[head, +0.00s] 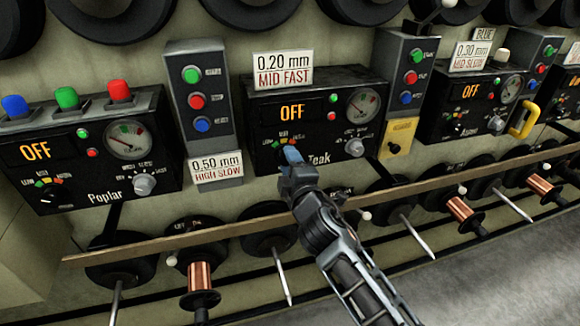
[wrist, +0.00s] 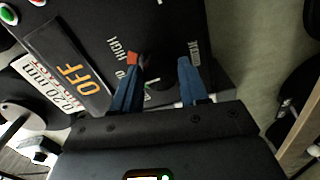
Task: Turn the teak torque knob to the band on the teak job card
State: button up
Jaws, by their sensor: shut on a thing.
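The Teak box (head: 262,122) stands mid-picture in the head view, its display (head: 292,112) reading OFF. Its job card (head: 283,69) on top reads 0.20 mm, MID FAST. My gripper (head: 291,156) is at the box's lower left dial, in front of the torque knob, which it hides in the head view. In the wrist view my gripper's blue fingers (wrist: 159,72) are shut on the dark torque knob (wrist: 156,68). A red mark beside the word HIGH shows by the left fingertip. The knob's pointer direction cannot be made out.
A grey knob (head: 355,147) and a gauge (head: 363,104) are on the Teak box's right. The Poplar box (head: 82,150) is at left, with a HIGH SLOW card (head: 216,169) between. A wooden rail (head: 225,226) and several spools lie below.

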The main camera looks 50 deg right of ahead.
jog(key=shift+f, duration=0.15)
dwell(0.4)
jog(key=o, duration=1.1)
jog(key=shift+c, duration=0.2)
jog(key=b+v, duration=0.1)
jog(key=v, duration=0.6)
jog(key=shift+s+a+b, duration=0.2)
jog(key=shift+s+b, duration=0.15)
jog(key=shift+b, duration=0.05)
